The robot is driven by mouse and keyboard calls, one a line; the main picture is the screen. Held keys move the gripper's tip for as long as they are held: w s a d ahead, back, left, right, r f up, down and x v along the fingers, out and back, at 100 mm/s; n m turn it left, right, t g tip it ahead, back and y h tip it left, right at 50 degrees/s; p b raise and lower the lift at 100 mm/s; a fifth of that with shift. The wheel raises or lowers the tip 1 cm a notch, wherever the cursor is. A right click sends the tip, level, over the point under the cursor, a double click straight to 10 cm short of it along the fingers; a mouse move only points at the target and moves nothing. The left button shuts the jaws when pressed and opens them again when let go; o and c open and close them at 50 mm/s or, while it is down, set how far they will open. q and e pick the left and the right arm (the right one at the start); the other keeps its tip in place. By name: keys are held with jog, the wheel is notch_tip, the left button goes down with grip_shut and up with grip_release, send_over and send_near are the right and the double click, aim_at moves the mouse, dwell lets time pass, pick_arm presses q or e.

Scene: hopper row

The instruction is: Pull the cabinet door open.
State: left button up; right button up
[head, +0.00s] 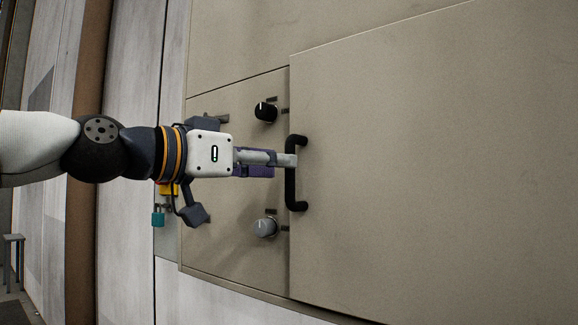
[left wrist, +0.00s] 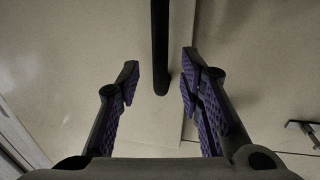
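The cabinet door (head: 430,170) is a large beige panel that fills the right of the head view. It looks shut, with a dark seam along its left edge. A black bar handle (head: 291,185) stands on the door near that edge. My left gripper (head: 284,160) reaches in from the left, and its fingertips are at the middle of the handle. In the left wrist view the gripper (left wrist: 160,68) is open, with one purple-padded finger on each side of the handle (left wrist: 160,45). Gaps show between handle and pads. My right gripper is not in view.
A black knob (head: 265,111) and a grey knob (head: 265,228) sit on the panel left of the door, one on each side of my gripper. A teal padlock (head: 158,217) and a yellow piece (head: 169,189) show beside my wrist. The door face is clear.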

aim_at(289, 195)
pick_arm(q)
jog(key=x, duration=0.4)
jog(key=shift+d, duration=0.15)
grip_shut()
jog(key=shift+w, duration=0.1)
